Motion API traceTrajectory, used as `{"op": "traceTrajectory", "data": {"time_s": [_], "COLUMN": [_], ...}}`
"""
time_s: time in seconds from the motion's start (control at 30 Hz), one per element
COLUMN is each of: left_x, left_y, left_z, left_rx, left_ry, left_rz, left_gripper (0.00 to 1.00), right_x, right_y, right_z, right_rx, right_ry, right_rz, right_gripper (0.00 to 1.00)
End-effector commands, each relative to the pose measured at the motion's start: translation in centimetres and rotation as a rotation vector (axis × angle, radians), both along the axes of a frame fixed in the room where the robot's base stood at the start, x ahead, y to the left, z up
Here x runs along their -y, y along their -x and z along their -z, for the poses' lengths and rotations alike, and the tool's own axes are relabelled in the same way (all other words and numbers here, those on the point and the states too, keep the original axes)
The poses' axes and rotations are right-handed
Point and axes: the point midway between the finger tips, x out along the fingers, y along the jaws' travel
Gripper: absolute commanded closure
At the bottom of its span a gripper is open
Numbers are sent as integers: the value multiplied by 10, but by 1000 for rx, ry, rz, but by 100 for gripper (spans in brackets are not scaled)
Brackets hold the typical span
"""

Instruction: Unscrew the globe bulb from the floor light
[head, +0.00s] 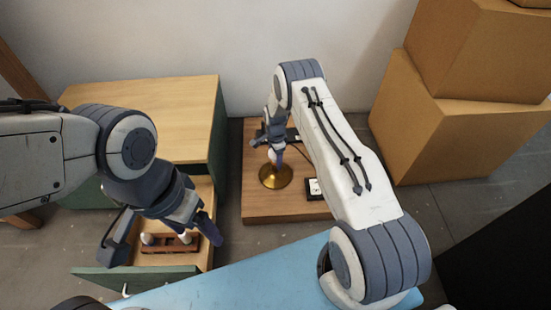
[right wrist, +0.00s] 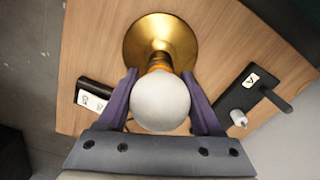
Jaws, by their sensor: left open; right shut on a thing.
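The floor light has a round brass base (head: 276,178) standing on a wooden board; the base also shows in the right wrist view (right wrist: 150,35). The white globe bulb (right wrist: 160,104) sits upright on the light, above an amber-gold neck (right wrist: 159,63). My right gripper (head: 272,146) is shut on the globe bulb, with one purple finger on each side of it in the right wrist view. Whether the thread is engaged is hidden. My left gripper (head: 162,236) is open and empty above the open drawer.
The drawer (head: 165,273) of a green cabinet with a wooden top (head: 150,95) holds a brown rack (head: 168,246) with white bulbs. A black box with a white plate (head: 314,188) lies on the board (head: 260,209). Cardboard boxes (head: 440,125) stand at right.

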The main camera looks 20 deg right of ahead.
Motion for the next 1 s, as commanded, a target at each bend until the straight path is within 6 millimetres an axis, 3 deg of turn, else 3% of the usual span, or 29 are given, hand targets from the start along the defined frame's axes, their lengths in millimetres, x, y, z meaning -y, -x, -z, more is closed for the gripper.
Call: {"op": "traceTrajectory", "data": {"time_s": [0.2, 0.67, 1.0], "left_x": [0, 0, 0], "left_y": [0, 0, 0], "left_z": [0, 0, -1], "left_rx": [0, 0, 0], "left_ry": [0, 0, 0], "left_rz": [0, 0, 0], "left_gripper": [22, 22, 22], "right_x": [0, 0, 0], "right_y": [1, 1, 1], "right_z": [0, 0, 0], "right_rx": [-3, -4, -5], "right_ry": [0, -1, -2], "right_rz": [-274, -381, -886], "right_gripper": [82, 82, 82]}}
